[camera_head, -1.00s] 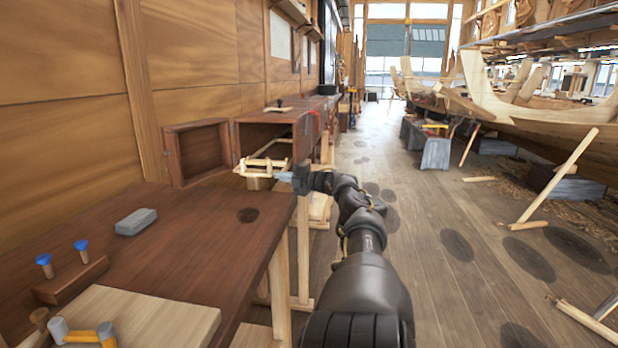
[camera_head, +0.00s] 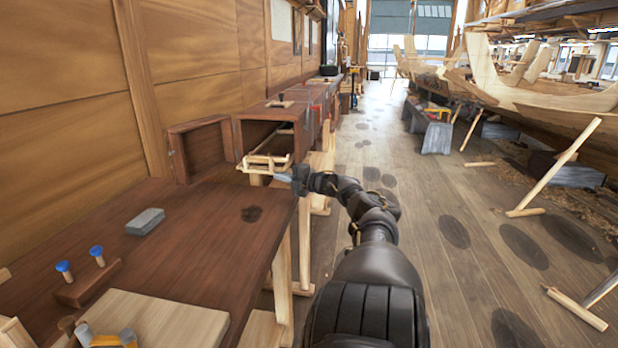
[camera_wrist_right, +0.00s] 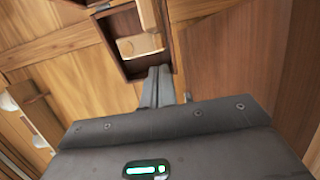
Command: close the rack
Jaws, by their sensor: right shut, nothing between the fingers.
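The rack (camera_head: 262,161) is a light wooden frame. It sticks out of the front opening of a dark wooden cabinet (camera_head: 247,132) at the far end of the bench. The cabinet's door (camera_head: 200,148) stands swung open to the left. My right gripper (camera_head: 282,177) is shut and empty, close to the front right of the rack; I cannot tell if it touches. In the right wrist view the shut fingers (camera_wrist_right: 157,88) point toward a dark wooden frame with a light piece inside, which I cannot identify surely. My left gripper is out of view.
The dark bench (camera_head: 190,235) holds a grey block (camera_head: 145,221), a peg holder with blue-topped pegs (camera_head: 88,285) and a pale board (camera_head: 160,325). The wooden wall (camera_head: 200,60) bounds the left. Open floor (camera_head: 430,220) lies to the right, beside a boat hull.

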